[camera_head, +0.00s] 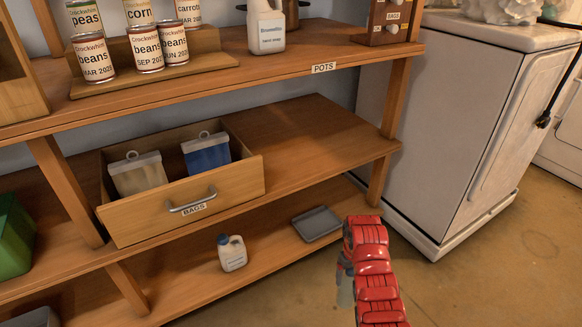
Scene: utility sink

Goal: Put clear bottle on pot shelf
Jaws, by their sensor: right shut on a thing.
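My right gripper (345,262), at the end of the red arm at the lower right, points down in front of the lower shelves. It is shut on a greyish see-through thing, which looks like the clear bottle (345,291); the arm hides part of it. It hangs over the floor, lower in the picture than the pot shelf (330,52), the upper wooden board with a "POTS" label (324,67). A dark pot (291,12) stands at the back of that shelf, partly cut off. My left gripper is not in view.
On the upper shelf stand a white labelled jug (266,30), several cans (146,48) and a wooden box (392,18). Below is an open "BAGS" drawer (185,218). A small jug (232,254) and grey tray (316,223) sit lower. A white appliance (450,130) stands right.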

